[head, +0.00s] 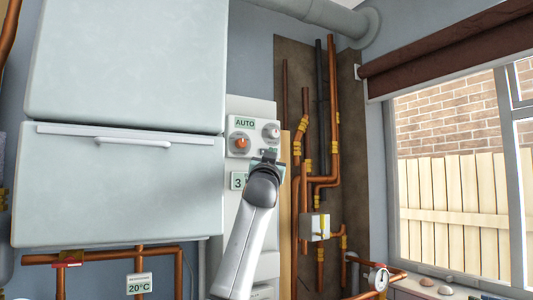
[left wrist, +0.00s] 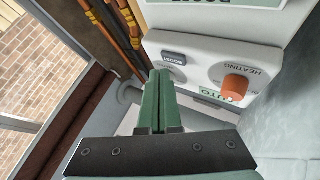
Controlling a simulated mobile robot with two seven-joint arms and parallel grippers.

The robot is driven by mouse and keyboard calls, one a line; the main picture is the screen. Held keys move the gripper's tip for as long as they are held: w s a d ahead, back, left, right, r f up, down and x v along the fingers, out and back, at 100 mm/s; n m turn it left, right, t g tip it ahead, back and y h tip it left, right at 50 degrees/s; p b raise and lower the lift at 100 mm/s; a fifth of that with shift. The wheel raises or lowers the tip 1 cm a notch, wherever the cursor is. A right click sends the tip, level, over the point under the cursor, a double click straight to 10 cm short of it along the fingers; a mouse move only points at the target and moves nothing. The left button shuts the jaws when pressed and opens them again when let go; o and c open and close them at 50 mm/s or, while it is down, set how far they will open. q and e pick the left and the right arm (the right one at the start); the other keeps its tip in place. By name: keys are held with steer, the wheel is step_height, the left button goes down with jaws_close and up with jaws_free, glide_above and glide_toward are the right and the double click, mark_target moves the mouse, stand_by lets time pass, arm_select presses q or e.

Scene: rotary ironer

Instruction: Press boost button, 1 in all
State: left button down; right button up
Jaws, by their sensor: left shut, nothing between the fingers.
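A grey boost button (left wrist: 174,58) sits on the white control panel (left wrist: 212,57) in the left wrist view. My left gripper (left wrist: 160,73) is shut and empty, its green fingertips close beside the button in that picture. I cannot tell whether they touch it. In the head view my left gripper (head: 268,156) covers the panel's lower right part, where the button is hidden or hard to make out. My right gripper is not in view.
The panel carries an orange knob (head: 241,143), a pale dial (head: 271,131) and an AUTO label (head: 244,122). A partly covered display (head: 238,181) is below. A large white cabinet (head: 120,190) stands left. Copper pipes (head: 334,100) run to the right.

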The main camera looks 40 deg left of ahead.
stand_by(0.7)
arm_select(q)
steer(key=shift+w+a, duration=0.15)
steer(key=shift+a, duration=0.25)
steer(key=shift+a, duration=0.4)
stand_by(0.5)
steer(key=shift+d, duration=0.15)
steer(key=shift+d+b, duration=0.5)
steer(key=shift+d, duration=0.1)
steer(key=d, duration=0.1)
steer(key=s+d+b, duration=0.1)
steer(key=d, duration=0.1)
steer(key=d+b, duration=0.1)
steer(key=d, duration=0.1)
steer(key=shift+s, duration=0.35)
